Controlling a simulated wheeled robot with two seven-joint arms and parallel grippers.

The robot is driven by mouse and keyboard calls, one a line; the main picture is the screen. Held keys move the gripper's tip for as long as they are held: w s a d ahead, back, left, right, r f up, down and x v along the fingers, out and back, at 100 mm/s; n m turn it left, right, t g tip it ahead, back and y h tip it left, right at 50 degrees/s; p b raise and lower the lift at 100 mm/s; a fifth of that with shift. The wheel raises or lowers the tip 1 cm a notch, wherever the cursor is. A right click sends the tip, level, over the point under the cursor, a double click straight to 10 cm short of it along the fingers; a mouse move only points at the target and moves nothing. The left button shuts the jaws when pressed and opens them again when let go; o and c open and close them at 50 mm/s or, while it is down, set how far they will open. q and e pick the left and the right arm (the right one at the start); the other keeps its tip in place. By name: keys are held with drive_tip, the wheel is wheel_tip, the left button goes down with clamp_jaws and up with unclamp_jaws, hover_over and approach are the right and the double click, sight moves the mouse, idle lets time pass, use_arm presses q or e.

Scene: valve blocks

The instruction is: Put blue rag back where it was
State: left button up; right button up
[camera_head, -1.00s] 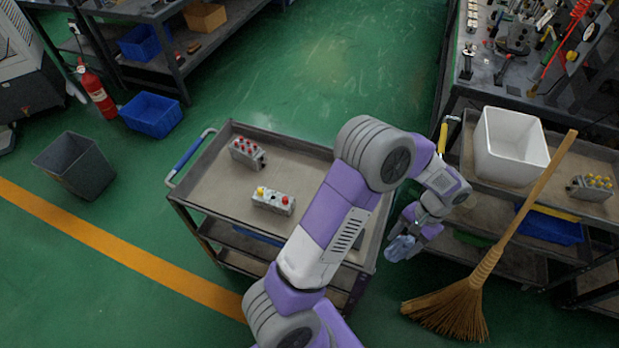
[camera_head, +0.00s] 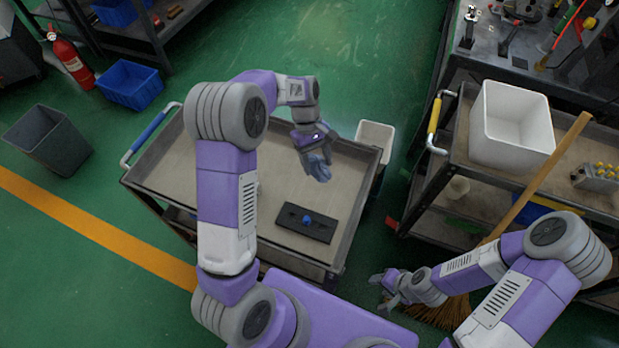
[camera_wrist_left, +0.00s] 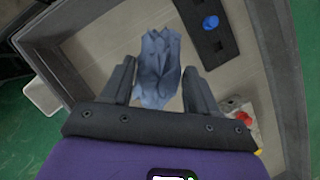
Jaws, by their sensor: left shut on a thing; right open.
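My left gripper (camera_head: 314,147) is over the cart at the left of the head view. It is shut on a crumpled blue rag (camera_head: 319,169). In the left wrist view the rag (camera_wrist_left: 157,68) hangs between the fingers, above the cart's tray. The grey cart tray (camera_head: 268,185) lies below the rag. A black plate with a blue knob (camera_head: 307,220) lies on the tray, nearer the cart's front edge than the rag. My right gripper (camera_head: 384,288) is open and empty, low beside the broom, to the right of the cart.
In the wrist view, a block with red and yellow buttons (camera_wrist_left: 240,112) sits at the tray's edge. A white bin (camera_head: 376,136) stands beside the cart. A second cart at right holds a white tub (camera_head: 512,125) and a valve block (camera_head: 600,176). A broom (camera_head: 540,175) leans there.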

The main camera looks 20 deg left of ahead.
use_arm(q)
drive_tip(key=w+a+f+n+t+h+b, duration=0.1)
drive_tip(key=w+a+n+t+b, duration=0.25)
drive_tip(key=n, duration=0.35)
drive_tip(key=shift+n+g, duration=0.25)
drive_tip(key=shift+n, duration=0.15)
drive_tip(key=f+b, duration=0.1)
drive_tip(key=f, duration=0.2)
drive_tip(key=f+b, duration=0.1)
drive_tip(key=f, duration=0.2)
drive_tip(key=f+b, duration=0.2)
drive_tip(key=f, duration=0.2)
drive_tip(key=shift+w, duration=0.35)
drive_tip(key=shift+r, duration=0.1)
use_arm(e)
wheel_tip(320, 180, down, 9)
use_arm(q)
drive_tip(key=o, duration=1)
use_arm(e)
drive_tip(key=shift+f, duration=0.1)
